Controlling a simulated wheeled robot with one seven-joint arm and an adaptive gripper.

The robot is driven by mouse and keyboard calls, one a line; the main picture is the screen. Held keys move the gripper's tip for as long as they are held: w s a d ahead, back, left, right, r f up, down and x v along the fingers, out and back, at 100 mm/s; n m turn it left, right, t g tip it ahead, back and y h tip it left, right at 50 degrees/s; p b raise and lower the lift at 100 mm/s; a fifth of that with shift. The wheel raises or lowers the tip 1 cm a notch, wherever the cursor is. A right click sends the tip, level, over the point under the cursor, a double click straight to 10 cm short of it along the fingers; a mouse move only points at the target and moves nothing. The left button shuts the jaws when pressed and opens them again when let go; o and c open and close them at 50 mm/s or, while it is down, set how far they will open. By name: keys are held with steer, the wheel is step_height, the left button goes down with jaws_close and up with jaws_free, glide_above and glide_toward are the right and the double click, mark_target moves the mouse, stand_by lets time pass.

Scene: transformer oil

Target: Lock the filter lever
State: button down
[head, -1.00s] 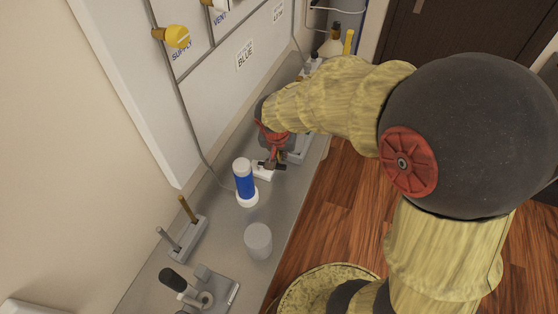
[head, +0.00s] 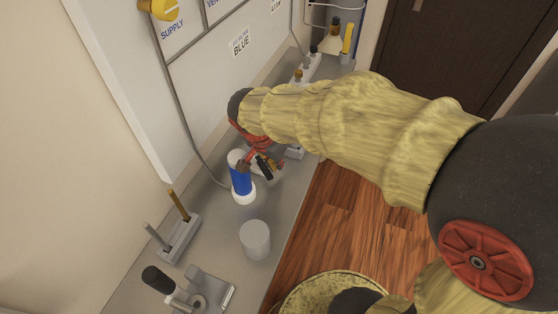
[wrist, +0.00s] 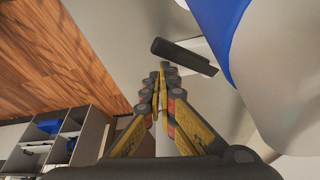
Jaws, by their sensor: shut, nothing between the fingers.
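The filter (head: 242,180) stands on the grey bench, a white cylinder with a blue band. Its blue and white side also fills the upper right of the wrist view (wrist: 217,28). The lever's black handle (head: 264,168) lies to the right of the filter, at a slant. In the wrist view the black handle (wrist: 184,55) lies just past my fingertips. My gripper (head: 266,158) is shut and empty, close beside the handle; I cannot tell whether it touches. In the wrist view its fingertips (wrist: 164,68) are together. My arm hides part of the bench behind.
A grey cup (head: 255,240) stands in front of the filter. A grey holder with two upright rods (head: 178,240) and a black-handled device (head: 185,290) are at the lower left. A yellow supply knob (head: 160,8) is on the wall panel. Bottles stand at the far end.

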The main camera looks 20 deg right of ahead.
steer(key=shift+s+a, duration=0.15)
steer(key=shift+a, duration=0.1)
stand_by(0.6)
steer(key=shift+s+f, duration=0.1)
steer(key=shift+s, duration=0.05)
